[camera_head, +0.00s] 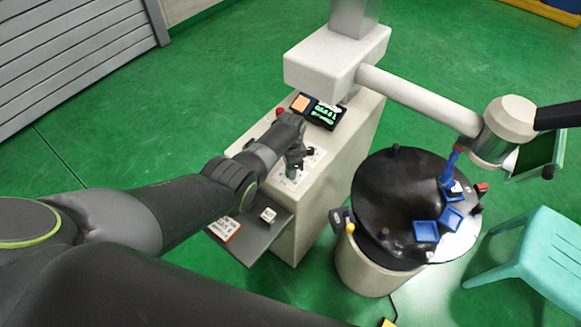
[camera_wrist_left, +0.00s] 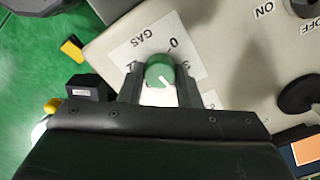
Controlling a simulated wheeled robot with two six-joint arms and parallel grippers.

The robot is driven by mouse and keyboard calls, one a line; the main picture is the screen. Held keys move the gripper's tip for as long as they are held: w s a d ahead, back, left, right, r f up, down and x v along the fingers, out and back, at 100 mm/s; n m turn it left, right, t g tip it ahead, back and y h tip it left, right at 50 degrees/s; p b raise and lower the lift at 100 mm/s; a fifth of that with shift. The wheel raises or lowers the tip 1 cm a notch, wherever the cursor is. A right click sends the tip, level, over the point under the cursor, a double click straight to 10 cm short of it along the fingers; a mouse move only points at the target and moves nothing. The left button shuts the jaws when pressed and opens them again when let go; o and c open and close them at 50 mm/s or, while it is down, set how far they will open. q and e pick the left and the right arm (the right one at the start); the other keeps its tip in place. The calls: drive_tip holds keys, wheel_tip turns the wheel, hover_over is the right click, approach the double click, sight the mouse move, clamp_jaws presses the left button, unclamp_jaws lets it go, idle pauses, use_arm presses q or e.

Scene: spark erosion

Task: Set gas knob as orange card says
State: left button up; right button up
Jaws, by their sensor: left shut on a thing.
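The gas knob (camera_wrist_left: 160,70) is a green round knob with a white pointer line, on a white label reading GAS with a 0 and partly covered numbers. In the left wrist view its line points toward the gripper, slightly right. My left gripper (camera_wrist_left: 159,88) is shut on the knob, one finger on each side. In the head view the left gripper (camera_head: 295,165) is at the cabinet's top panel, and the knob is hidden there. The orange card (camera_head: 300,103) is beside the lit display; its writing is too small to read. My right gripper is not in view.
The pale cabinet (camera_head: 340,150) has a lit display (camera_head: 325,112), a red button (camera_head: 279,112) and a side shelf (camera_head: 250,235). ON and OFF labels and black controls (camera_wrist_left: 300,95) are near the gripper. A black-topped drum (camera_head: 390,195) and teal stool (camera_head: 530,250) stand right.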

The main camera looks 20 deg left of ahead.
use_arm(q)
drive_tip(key=shift+m, duration=0.6)
drive_tip(key=o, duration=1)
drive_tip(key=shift+c, duration=0.2)
drive_tip(key=shift+r, duration=0.1)
wheel_tip(320, 180, up, 6)
drive_tip(key=shift+p, duration=1.1)
wheel_tip(320, 180, up, 11)
drive_tip(key=shift+r+b, duration=0.15)
drive_tip(key=shift+b, duration=0.3)
